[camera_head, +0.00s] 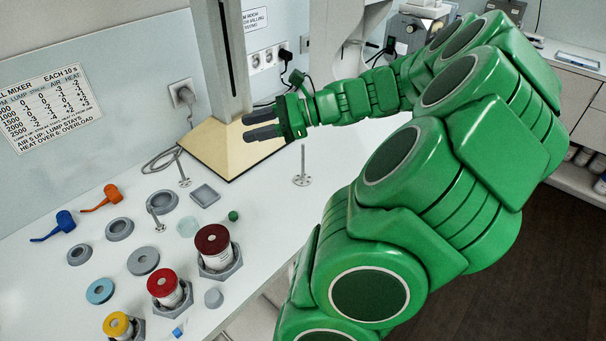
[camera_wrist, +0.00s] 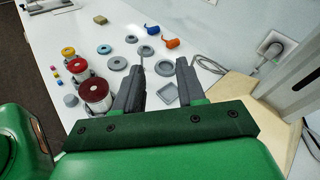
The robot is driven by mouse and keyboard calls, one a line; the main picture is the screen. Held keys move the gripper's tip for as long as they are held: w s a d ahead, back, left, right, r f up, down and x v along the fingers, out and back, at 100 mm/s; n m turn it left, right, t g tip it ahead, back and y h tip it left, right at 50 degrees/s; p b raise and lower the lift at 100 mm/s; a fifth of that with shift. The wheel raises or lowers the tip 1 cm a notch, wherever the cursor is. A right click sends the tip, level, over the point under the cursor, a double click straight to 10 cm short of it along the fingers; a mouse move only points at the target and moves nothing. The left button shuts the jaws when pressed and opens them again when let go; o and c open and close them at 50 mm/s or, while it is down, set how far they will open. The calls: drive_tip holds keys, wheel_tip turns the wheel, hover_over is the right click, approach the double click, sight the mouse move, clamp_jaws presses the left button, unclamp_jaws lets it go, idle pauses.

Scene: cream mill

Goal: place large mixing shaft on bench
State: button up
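My gripper (camera_head: 246,126) is level in front of the mixer column, over its cream base, with its fingers pointing left. In the wrist view my gripper (camera_wrist: 159,68) has its fingers apart with nothing held between them. A grey mixing shaft (camera_head: 302,168) with a holed disc foot stands upright on the white bench (camera_head: 262,205), below and right of my gripper and apart from it. Two other shafts stand on the bench, one near the cream base (camera_head: 184,173) and one among the rings (camera_head: 155,216). The shaft beside my gripper looks the largest.
The mixer column (camera_head: 221,60) rises from a cream base (camera_head: 205,150). Red (camera_head: 165,284), dark red (camera_head: 213,240) and yellow (camera_head: 117,325) capped jars stand at the bench front, near several rings. Blue (camera_head: 54,225) and orange (camera_head: 102,198) tools lie left. The bench around the largest shaft is clear.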

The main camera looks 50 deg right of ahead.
drive_tip(key=s+d+f+m+t+h, duration=0.1)
drive_tip(key=s+d+m+t+h, duration=0.2)
drive_tip(key=d, duration=0.6)
drive_tip(key=s+d+f+m+t+h, duration=0.1)
drive_tip(key=s+d+m+t, duration=0.2)
drive_tip(key=d+m, duration=0.35)
drive_tip(key=shift+n, duration=0.65)
drive_tip(key=f, duration=0.5)
drive_tip(key=d+f, duration=0.1)
drive_tip(key=f, duration=0.5)
drive_tip(key=d+f, duration=0.1)
drive_tip(key=f, duration=0.4)
drive_tip(key=shift+f, duration=0.4)
drive_tip(key=shift+w+a+f, duration=0.1)
drive_tip(key=shift+f, duration=0.4)
hover_over(297, 177)
drive_tip(key=shift+f, duration=0.2)
clamp_jaws()
